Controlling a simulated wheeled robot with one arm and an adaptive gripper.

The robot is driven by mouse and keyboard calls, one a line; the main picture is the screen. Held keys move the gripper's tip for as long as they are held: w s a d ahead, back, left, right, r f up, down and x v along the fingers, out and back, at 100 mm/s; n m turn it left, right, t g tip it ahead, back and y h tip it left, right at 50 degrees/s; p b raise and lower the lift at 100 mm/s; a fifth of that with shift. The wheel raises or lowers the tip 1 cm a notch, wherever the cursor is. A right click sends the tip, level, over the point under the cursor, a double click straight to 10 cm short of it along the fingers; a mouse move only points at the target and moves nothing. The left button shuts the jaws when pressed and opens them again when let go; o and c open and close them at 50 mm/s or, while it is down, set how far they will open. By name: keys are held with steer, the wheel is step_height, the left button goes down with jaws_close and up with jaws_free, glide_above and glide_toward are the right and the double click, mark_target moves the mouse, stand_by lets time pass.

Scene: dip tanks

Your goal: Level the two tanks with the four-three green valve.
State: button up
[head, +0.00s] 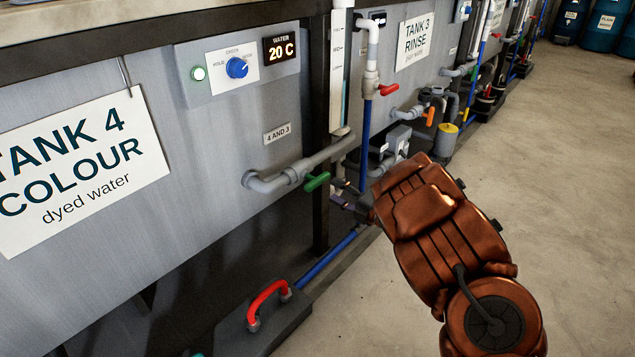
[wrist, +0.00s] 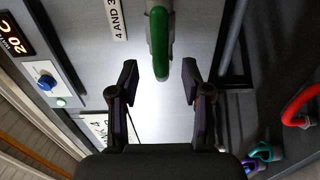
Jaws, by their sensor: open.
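The green valve handle (head: 316,182) sits on the grey pipe (head: 268,184) low on the tank walls, below the "4 AND 3" label (head: 277,133). In the wrist view the green handle (wrist: 159,42) is upright in the picture, roughly in line with the pipe behind it. My gripper (wrist: 158,82) is open and empty. Its fingers stand either side of the handle's near end, apart from it. In the head view my gripper is just right of the handle, partly hidden by my arm. Tank 4 (head: 215,150) is at left; Tank 3 (head: 400,85) is beyond it.
A red handle (head: 268,300) on a dark block stands on the floor at lower left. A red valve handle (head: 389,89) and an orange one (head: 430,116) are on Tank 3's pipes. A blue pipe (head: 328,256) runs low. The floor (head: 560,170) at right is clear.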

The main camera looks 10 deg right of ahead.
mark_target(321, 184)
steer(key=shift+b+x, duration=0.9)
steer(key=shift+x, duration=2.85)
jaws_close()
